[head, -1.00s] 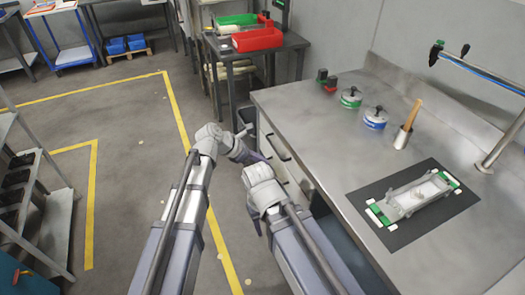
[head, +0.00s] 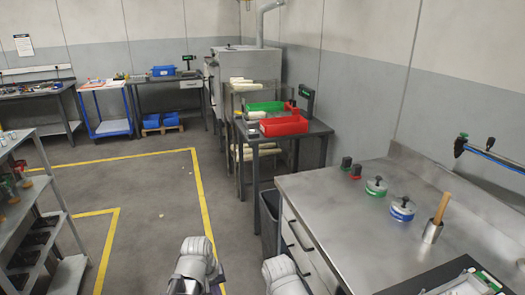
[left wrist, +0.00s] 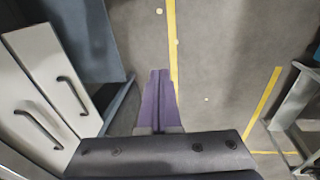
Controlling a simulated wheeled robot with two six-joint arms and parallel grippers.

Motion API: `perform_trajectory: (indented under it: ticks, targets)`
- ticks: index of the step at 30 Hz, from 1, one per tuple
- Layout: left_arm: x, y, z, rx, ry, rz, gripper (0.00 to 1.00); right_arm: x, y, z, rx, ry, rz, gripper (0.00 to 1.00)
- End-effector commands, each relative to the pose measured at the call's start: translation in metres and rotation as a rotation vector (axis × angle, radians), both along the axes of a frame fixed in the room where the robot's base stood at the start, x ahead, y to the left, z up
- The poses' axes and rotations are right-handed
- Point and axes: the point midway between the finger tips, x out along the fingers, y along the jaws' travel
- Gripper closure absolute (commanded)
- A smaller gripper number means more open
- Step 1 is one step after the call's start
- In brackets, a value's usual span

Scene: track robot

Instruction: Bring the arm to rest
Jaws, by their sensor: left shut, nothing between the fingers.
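My left arm (head: 195,262) shows at the bottom middle of the head view, over the floor beside the workbench. My left gripper (left wrist: 160,72) is in the left wrist view, shut and empty, its two purple fingers together above the bare grey floor. It touches nothing that I can see. My right arm (head: 285,277) shows at the bottom of the head view, close to the bench's left side. My right gripper's fingers are not visible.
A side table holds a red bin (head: 284,125). Shelving (head: 45,190) stands left. Floor between is clear.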

Motion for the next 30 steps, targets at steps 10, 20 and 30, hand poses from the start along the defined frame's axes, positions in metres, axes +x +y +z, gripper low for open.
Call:
perform_trajectory:
  ticks: [10, 20, 30]
  targets:
    - [-0.038, 0.016, 0.025, 0.163, 0.04, -0.362, 1.0, 0.0, 0.0, 0.027, 0.0, 0.0, 0.0, 0.5]
    - [-0.071, -0.048, 0.083, 0.218, 0.1, -0.548, 1.0, 0.0, 0.0, 0.085, 0.0, 0.0, -0.001, 0.5]
    - [-0.089, -0.072, 0.102, 0.249, 0.126, -0.631, 1.0, 0.0, 0.0, 0.103, 0.0, 0.0, -0.001, 0.5]
